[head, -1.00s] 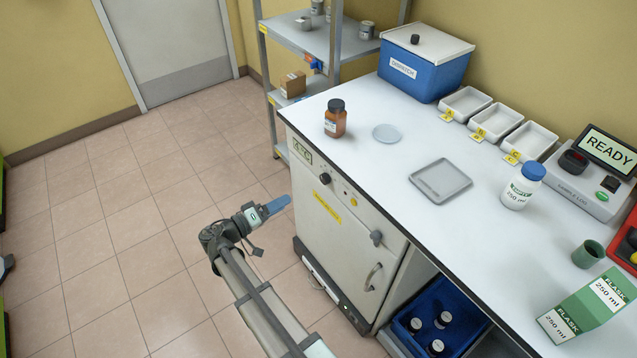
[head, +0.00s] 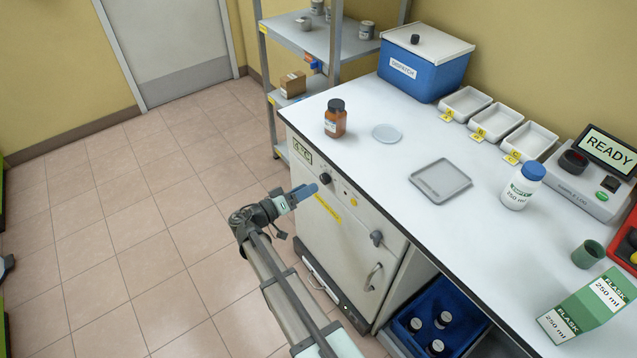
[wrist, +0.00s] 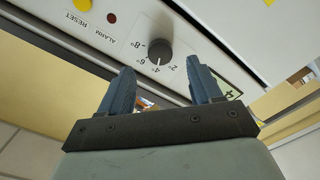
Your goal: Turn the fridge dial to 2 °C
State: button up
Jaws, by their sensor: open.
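The fridge (head: 335,235) stands under the white counter. Its dial (head: 325,178) is a dark round knob on the top panel. In the wrist view the dial (wrist: 159,50) appears upside down, with marks 2°, 4°, 6° and 8° around it. Its white pointer line appears to point at about 4°. My gripper (head: 312,188) is in front of the fridge's upper front, just below the dial in the head view. In the wrist view my gripper's (wrist: 160,66) two blue fingers are apart, with the dial beyond and between their tips. Nothing is held, and no contact shows.
On the same panel are a yellow button (wrist: 82,5) labelled reset and a small red alarm light (wrist: 111,18). A brown bottle (head: 335,120) stands on the counter above. A door handle (head: 374,277) sticks out lower down. The floor to the left is clear.

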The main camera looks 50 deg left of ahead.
aim_at(323, 181)
jog(key=shift+w, duration=2.65)
jog(key=shift+c, duration=0.4)
jog(key=c, duration=1)
jog(key=shift+o, duration=0.2)
jog(key=n, duration=0.4)
jog(key=shift+n, duration=1.9)
